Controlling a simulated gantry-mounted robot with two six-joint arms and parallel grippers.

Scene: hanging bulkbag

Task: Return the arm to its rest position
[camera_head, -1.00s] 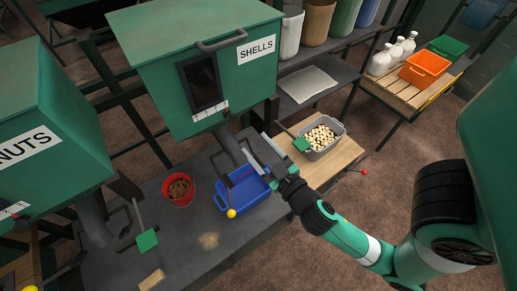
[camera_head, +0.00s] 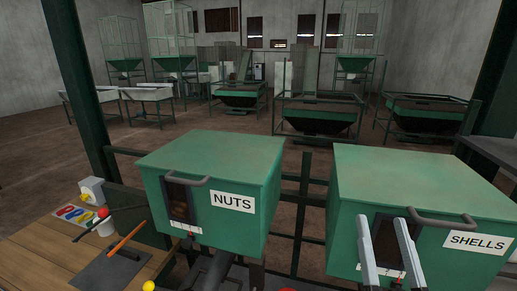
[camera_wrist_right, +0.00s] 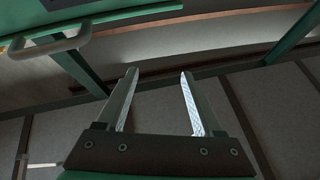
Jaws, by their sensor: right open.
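My right gripper (camera_head: 383,228) shows at the lower right of the head view, fingers up and apart, in front of the green SHELLS box (camera_head: 420,190). In the right wrist view my right gripper (camera_wrist_right: 158,76) is open, with nothing between its two fingers. A box handle (camera_wrist_right: 48,45) shows at the upper left of that view, apart from the fingers. The green NUTS box (camera_head: 212,185) stands left of the SHELLS box in the head view. My left gripper is not in view.
A wooden bench (camera_head: 50,255) at the lower left holds a dark mat (camera_head: 110,270) and small tools. A dark green post (camera_head: 88,100) rises at the left. Green hopper tables (camera_head: 318,115) stand farther back on brown floor.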

